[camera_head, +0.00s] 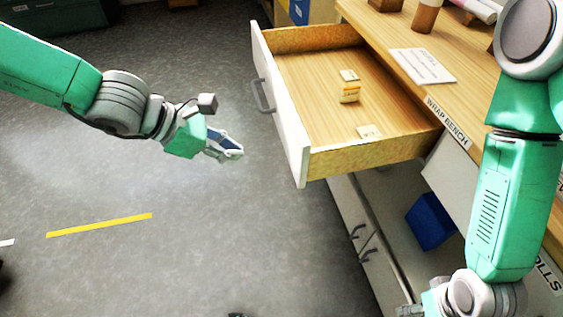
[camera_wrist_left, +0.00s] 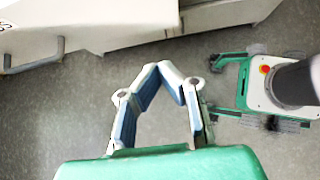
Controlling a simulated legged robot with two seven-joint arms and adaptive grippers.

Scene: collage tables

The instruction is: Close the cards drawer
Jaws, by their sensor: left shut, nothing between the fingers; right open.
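The drawer (camera_head: 283,110) is pulled well out of the wrap bench in the head view, with a white front and a grey bar handle (camera_head: 262,97). Its wooden inside holds a small yellow-and-white box (camera_head: 349,91) and small cards (camera_head: 369,131). The drawer's front and handle (camera_wrist_left: 45,58) also show at the upper left of the left wrist view. My left gripper (camera_head: 236,154) is shut and empty, in front of the drawer front and apart from it; its fingertips meet in the left wrist view (camera_wrist_left: 161,72). My right gripper (camera_head: 408,312) is only partly in view at the bottom edge.
The wrap bench (camera_head: 402,32) carries a white sheet (camera_head: 422,66) and a brown cup (camera_head: 427,15). Below it are a blue bin (camera_head: 430,222) and white cupboard doors (camera_head: 352,225). The grey floor left of the drawer is clear, with a yellow strip (camera_head: 99,225).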

